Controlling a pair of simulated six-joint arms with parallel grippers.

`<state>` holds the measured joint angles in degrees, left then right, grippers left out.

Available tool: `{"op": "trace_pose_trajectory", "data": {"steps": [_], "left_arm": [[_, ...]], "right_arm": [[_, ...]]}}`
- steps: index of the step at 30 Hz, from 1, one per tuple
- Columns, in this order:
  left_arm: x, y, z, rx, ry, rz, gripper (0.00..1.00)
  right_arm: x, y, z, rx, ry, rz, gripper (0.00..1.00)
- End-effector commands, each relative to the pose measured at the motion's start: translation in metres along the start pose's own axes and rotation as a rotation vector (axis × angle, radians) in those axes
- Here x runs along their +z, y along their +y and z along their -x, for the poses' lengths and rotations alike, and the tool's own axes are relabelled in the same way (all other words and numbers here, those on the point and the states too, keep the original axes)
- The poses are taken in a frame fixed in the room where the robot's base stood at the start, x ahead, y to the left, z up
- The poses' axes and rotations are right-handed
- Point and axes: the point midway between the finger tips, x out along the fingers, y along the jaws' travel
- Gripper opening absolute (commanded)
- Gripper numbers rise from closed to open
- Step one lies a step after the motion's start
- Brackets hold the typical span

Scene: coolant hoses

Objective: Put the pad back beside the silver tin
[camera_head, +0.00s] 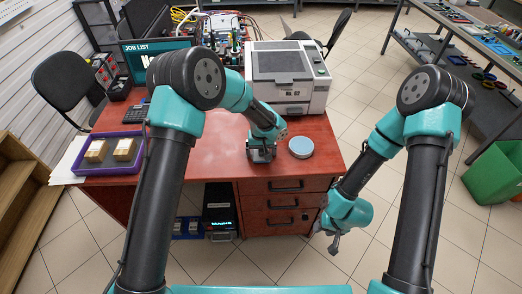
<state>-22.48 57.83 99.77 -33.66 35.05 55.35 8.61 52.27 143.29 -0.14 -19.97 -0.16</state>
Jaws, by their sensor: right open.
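The silver tin (301,148) is a low round tin with a pale blue-grey top. It sits on the red desk near its front right edge. My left gripper (262,158) points down at the desk top just left of the tin, with a small gap between them. Its fingers are small and dark here, and I cannot tell whether they are open or shut. I cannot make out the pad; the gripper may hide it. My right gripper (335,246) is open and empty, low beyond the desk's right side, over the tiled floor.
The red desk (215,155) has free room left of my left gripper. A purple tray (66,167) with two tan blocks lies at its left end. A white printer (288,75) stands behind the tin. A calculator (135,114) and a screen (150,55) stand at the back left.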

Motion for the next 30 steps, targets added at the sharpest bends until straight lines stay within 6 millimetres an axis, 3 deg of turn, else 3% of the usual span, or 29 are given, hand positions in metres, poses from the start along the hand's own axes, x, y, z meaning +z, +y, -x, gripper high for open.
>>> {"op": "trace_pose_trajectory", "data": {"steps": [8,14,30], "left_arm": [[0.0,0.0,0.001,0.0,0.0,0.0,0.95],[-0.001,0.0,0.015,0.002,0.003,0.002,0.95],[-0.001,0.001,0.107,0.002,0.003,0.001,0.95]], "right_arm": [[0.0,0.0,0.0,0.0,0.0,0.0,0.43],[0.0,0.0,0.0,0.0,0.0,0.0,0.43],[0.0,0.0,0.0,0.0,0.0,0.0,0.43]]}}
